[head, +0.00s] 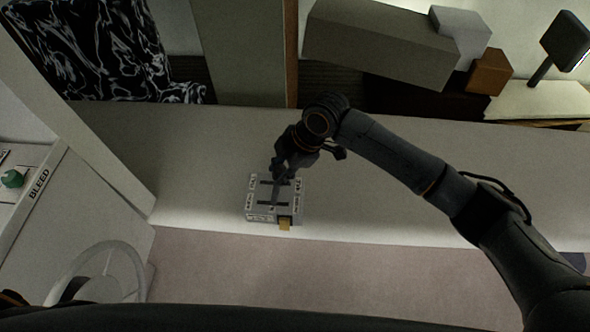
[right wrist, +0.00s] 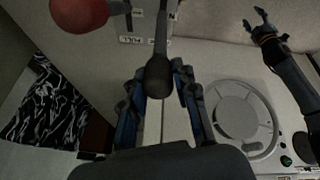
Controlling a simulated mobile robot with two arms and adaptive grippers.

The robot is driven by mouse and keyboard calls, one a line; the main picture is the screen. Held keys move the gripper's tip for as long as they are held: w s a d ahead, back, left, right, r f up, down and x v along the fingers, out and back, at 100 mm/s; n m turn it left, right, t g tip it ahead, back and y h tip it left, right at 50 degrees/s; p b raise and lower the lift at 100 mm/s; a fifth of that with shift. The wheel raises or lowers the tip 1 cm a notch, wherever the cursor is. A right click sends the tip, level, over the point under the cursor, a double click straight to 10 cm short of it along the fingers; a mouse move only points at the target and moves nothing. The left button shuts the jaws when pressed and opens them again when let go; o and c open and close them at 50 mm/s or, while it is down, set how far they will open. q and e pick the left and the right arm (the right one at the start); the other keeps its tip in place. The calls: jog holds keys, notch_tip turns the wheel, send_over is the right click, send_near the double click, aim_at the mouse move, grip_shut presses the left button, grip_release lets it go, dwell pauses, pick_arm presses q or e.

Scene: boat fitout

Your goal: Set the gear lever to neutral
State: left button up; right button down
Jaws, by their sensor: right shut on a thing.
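The gear box (head: 256,216) is a small grey unit with dark slots and labels too small to read, on the pale bench in the head view. The gear lever (right wrist: 159,45) is a dark stalk with a rounded black knob (right wrist: 158,76) in the right wrist view. My right gripper (head: 279,177) is over the box, shut on the lever; its fingers show on both sides of the knob in the right wrist view (right wrist: 158,85). In the head view the gripper hides most of the lever, so its slot is unclear. My left gripper (right wrist: 254,20) is open and empty, away from the box.
A yellow tab (head: 285,224) is on the box's front. A red ball-shaped knob (right wrist: 80,12) is near the lever. A wheel (head: 84,258) and a panel marked BLEED (head: 39,184) are at left. Boxes (head: 380,42) stand behind the bench, which is clear beside the box.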

jog(key=shift+a+r, duration=0.15)
jog(key=shift+a, duration=0.7)
jog(key=shift+a+r, duration=0.15)
jog(key=shift+a, duration=0.65)
jog(key=c, duration=1.2)
grip_release()
jog(key=shift+o, duration=0.7)
jog(key=shift+w+a+f, duration=0.1)
jog(key=shift+f, duration=0.05)
jog(key=v, duration=1.2)
